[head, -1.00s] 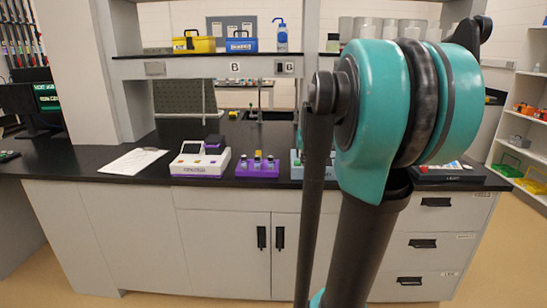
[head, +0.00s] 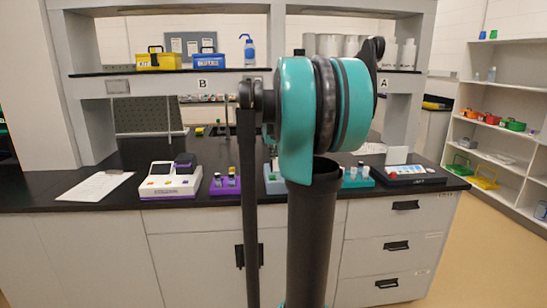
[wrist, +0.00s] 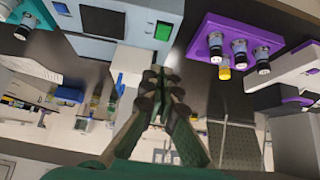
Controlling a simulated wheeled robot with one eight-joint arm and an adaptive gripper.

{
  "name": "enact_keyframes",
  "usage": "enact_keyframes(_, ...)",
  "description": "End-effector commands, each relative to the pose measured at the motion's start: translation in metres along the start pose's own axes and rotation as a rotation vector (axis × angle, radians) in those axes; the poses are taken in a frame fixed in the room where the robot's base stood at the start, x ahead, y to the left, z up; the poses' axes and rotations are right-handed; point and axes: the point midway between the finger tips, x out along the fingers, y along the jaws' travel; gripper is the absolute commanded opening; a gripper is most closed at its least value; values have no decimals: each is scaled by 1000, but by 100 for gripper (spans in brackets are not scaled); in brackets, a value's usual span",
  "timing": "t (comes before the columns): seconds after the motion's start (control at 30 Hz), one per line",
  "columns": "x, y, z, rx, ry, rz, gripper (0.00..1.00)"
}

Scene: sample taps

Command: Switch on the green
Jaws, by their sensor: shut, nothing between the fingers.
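A grey-blue box (wrist: 105,25) with a green square patch (wrist: 163,31) on its face is at the top of the wrist view. The patch's exact kind is too small to tell. In the head view the grey-blue box (head: 272,186) stands on the black counter, partly hidden behind my arm. The head view does not show the gripper.
A purple rack with capped vials (head: 224,185) stands left of the box, then a white and purple device (head: 171,181) and paper (head: 96,186). A teal rack (head: 357,178) and a dark-based panel (head: 407,173) are at right. The counter's front strip is narrow.

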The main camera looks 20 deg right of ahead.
Motion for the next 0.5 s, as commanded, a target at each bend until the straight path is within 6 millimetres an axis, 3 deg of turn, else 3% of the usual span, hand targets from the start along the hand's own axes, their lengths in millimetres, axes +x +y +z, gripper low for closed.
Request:
enact_keyframes(0.37, 75, 0, 0, 0, 0, 0, 0)
enact_keyframes(0.5, 87, 0, 17, 0, 0, 0, 0)
